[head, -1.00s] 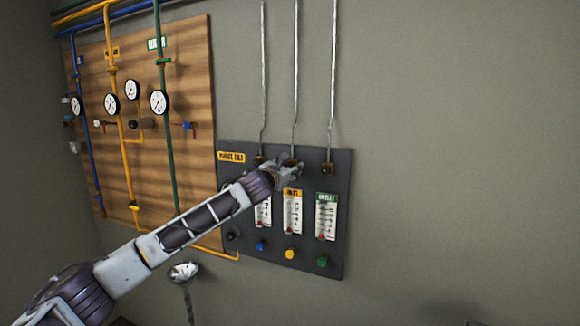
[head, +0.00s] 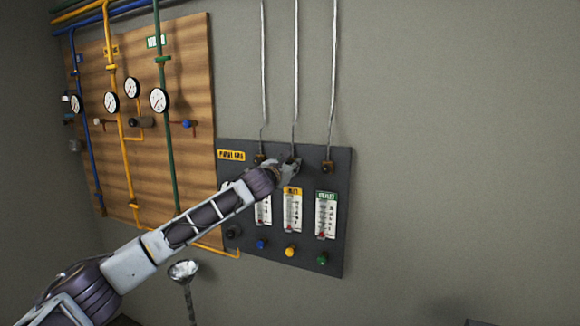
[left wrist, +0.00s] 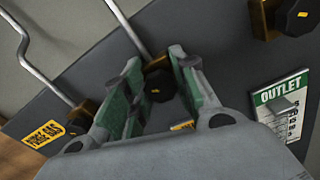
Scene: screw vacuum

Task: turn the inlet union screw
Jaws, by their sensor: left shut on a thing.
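The inlet union screw (left wrist: 159,87) is a dark knob with a small yellow mark on a brass fitting, at the foot of the middle pipe. It shows between my fingers in the left wrist view; in the head view my gripper mostly hides it. My left gripper (head: 291,166) reaches up to the fitting above the middle flow meter. Its green-padded fingers (left wrist: 156,72) stand on both sides of the knob and are shut on it. My right gripper is not in view.
The dark panel (head: 343,180) carries flow meters and coloured knobs. The outlet union screw (head: 327,167) is close on the right; it also shows in the left wrist view (left wrist: 296,16). A wooden board (head: 190,90) with gauges and pipes stands left. The wall right is bare.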

